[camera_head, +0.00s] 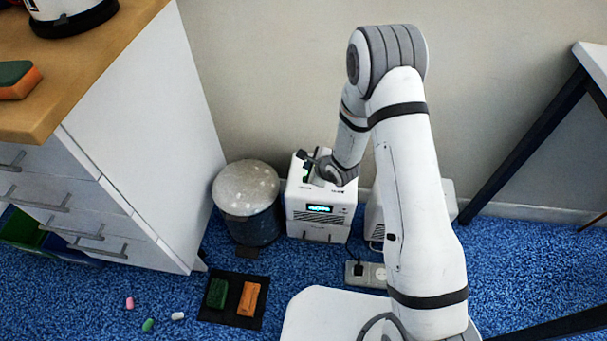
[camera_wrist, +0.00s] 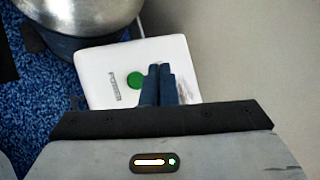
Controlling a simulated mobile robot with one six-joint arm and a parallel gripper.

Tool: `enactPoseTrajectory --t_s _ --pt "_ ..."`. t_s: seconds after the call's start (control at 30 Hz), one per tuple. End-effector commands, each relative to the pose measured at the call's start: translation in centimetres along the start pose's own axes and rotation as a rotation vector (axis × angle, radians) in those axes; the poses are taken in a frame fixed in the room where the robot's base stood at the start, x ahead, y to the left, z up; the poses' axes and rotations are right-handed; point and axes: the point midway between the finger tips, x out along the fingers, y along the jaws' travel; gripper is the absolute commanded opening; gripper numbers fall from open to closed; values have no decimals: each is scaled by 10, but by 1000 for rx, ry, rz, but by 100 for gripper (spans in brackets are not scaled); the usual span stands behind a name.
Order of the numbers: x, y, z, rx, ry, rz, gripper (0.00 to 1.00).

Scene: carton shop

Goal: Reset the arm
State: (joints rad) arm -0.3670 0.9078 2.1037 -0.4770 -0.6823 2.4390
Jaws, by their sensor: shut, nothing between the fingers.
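My arm reaches down over a white box-shaped appliance (camera_head: 318,215) with a lit blue display on its front. My gripper (camera_head: 310,160) is at the top of that appliance in the head view. In the wrist view, my gripper (camera_wrist: 160,72) has its two dark fingers together, with nothing between them. The white top of the appliance (camera_wrist: 108,75) lies below the fingers, with a round green button (camera_wrist: 135,80) just left of the fingertips. I cannot tell whether the fingertips touch the top.
A pedal bin (camera_head: 247,200) stands left of the appliance, beside a white drawer cabinet (camera_head: 150,130). A black mat (camera_head: 233,300) with a green and an orange block lies in front. A power strip (camera_head: 368,274) lies right of it. Table legs (camera_head: 525,150) stand at right.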

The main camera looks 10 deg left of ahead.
Motion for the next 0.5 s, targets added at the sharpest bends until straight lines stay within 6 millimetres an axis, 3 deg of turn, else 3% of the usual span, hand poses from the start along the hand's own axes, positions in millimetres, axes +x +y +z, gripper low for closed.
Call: enactPoseTrajectory --t_s 0.1,0.5 --pt "-10 -7 8 0 0 0 0" --pt "-10 -7 7 0 0 0 0"
